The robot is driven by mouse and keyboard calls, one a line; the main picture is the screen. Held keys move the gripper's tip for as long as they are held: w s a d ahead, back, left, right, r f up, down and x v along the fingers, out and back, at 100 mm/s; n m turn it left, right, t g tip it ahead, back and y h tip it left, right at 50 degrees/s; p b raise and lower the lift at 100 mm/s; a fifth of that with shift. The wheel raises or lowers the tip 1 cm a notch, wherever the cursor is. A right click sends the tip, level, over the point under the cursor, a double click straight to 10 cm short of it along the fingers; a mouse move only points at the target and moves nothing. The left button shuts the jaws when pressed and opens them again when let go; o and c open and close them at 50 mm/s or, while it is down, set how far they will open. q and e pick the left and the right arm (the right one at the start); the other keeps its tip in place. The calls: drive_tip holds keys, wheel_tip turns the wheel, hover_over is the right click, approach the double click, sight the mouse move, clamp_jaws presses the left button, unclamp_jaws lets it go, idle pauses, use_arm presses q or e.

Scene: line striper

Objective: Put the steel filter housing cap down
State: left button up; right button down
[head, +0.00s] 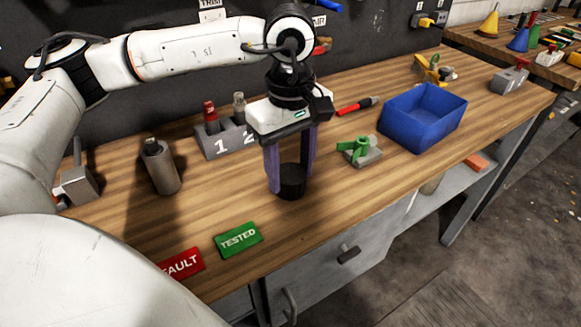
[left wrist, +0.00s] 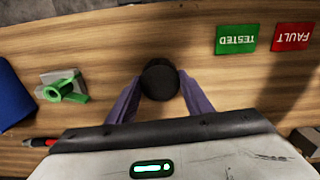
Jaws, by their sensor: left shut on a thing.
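My left gripper (head: 291,186) points down over the middle of the wooden bench, with its purple fingers on either side of a short, dark round piece, which I take as the filter housing cap (head: 292,176). It is shut on this cap, which looks nearly black and upright. The cap's base is at or very near the bench top; I cannot tell whether it touches. In the left wrist view the cap (left wrist: 160,80) shows from above between the fingertips. My right gripper is not in view.
A green TESTED plate (head: 238,240) and a red FAULT plate (head: 181,265) lie near the front edge. A grey metal cylinder (head: 163,170) and a numbered block (head: 218,143) stand left. A green-handled valve (head: 359,150) and a blue bin (head: 424,117) stand right. Bare wood surrounds the cap.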

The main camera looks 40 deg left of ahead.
sight(291, 173)
use_arm(q)
drive_tip(key=shift+f, duration=0.1)
drive_tip(key=shift+f, duration=0.15)
drive_tip(key=o, duration=1.3)
wheel_tip(291, 173, up, 13)
drive_tip(key=shift+f, duration=0.2)
